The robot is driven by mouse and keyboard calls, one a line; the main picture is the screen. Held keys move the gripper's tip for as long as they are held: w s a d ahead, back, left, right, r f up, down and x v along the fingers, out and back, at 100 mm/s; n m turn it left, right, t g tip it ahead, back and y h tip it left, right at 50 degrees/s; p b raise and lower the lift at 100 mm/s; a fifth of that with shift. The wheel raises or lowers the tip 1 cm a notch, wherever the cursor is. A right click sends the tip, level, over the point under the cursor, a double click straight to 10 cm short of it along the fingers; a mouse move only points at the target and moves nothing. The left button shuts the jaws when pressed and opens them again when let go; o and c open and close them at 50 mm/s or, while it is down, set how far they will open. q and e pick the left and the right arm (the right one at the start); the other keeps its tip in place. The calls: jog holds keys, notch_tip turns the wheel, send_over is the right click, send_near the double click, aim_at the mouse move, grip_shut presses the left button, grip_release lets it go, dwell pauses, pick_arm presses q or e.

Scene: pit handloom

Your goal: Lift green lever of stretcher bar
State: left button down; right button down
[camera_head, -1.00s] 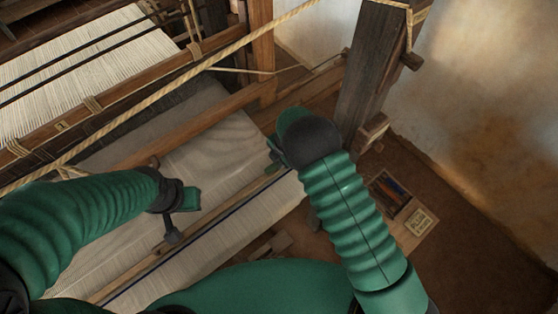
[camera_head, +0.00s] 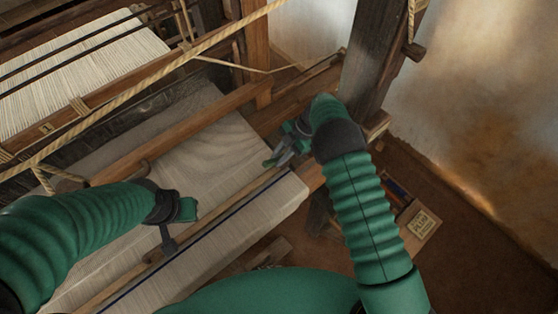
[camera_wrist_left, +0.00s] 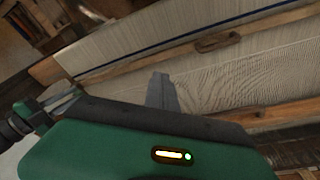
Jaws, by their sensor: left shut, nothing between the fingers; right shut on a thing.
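The stretcher bar (camera_head: 225,207) is a thin wooden strip lying slantwise across the pale cloth. It also shows in the left wrist view (camera_wrist_left: 140,63).
A wooden beam (camera_head: 180,135) crosses above the cloth (camera_head: 205,145), and a rope (camera_head: 150,69) runs slantwise over the loom. A thick post (camera_head: 372,60) stands just behind my right gripper. A wooden box with a label (camera_head: 422,224) lies on the floor at right.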

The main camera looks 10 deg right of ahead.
jog(key=shift+a+r+g+y+b, duration=0.15)
jog(key=shift+g+y+b, duration=0.15)
jog(key=shift+y, duration=0.1)
jog(key=shift+w+r, duration=0.1)
jog(key=shift+r, duration=0.05)
